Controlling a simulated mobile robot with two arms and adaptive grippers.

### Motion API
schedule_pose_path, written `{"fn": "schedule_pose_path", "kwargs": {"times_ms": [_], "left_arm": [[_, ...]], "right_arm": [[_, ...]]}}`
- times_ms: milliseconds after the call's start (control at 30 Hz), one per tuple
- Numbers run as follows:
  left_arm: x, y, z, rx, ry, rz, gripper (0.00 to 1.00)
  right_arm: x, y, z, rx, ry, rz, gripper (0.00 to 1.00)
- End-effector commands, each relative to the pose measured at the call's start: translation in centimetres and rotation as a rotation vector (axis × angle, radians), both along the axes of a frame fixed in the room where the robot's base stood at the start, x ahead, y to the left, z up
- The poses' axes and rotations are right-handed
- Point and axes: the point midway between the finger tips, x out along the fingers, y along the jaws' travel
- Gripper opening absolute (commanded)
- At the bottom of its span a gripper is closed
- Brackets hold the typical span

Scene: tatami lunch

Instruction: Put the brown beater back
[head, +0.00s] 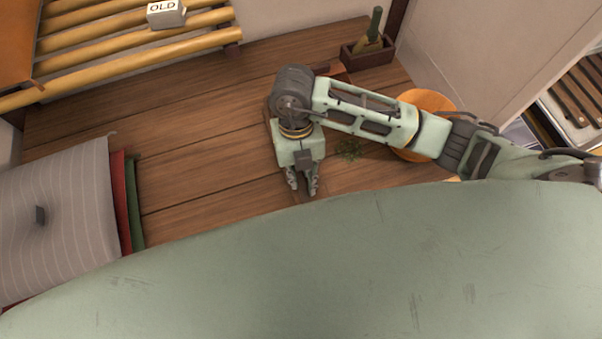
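My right gripper (303,190) points down over the wooden floor near the middle of the view. Its two fingers show a narrow gap. A brown strip shows beside and below the gripper, close in colour to the floor; I cannot tell whether it is the brown beater or whether the fingers hold it. A brown box (367,55) at the back wall holds a green-handled tool (374,25) and a lighter piece. My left gripper is not in view.
A striped grey cushion (55,215) lies at the left on red and green ones. A slatted bamboo rack (130,50) carries a white block marked OLD (165,13). A round orange-brown disc (430,102) lies behind my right arm, with a green tuft (348,149) nearby. Floor (190,170) is clear between cushions and gripper.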

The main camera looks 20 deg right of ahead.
Motion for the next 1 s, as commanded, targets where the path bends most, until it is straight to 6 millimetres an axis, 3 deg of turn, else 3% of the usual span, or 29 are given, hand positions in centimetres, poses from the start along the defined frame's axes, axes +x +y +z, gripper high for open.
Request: {"fn": "schedule_pose_path", "kwargs": {"times_ms": [200, 567, 667, 1000], "left_arm": [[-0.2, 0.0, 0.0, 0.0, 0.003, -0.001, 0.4], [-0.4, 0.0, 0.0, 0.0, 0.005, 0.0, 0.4], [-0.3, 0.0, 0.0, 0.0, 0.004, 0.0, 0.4], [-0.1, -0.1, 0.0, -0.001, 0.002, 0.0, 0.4]], "right_arm": [[0.0, 0.0, 0.0, 0.0, 0.0, 0.0, 0.36], [0.2, 0.0, 0.6, 0.001, -0.001, 0.0, 0.36], [0.6, 0.0, 1.9, 0.001, -0.003, 0.001, 0.36], [2.3, -0.1, 9.0, 0.0, -0.006, 0.002, 0.36]]}}
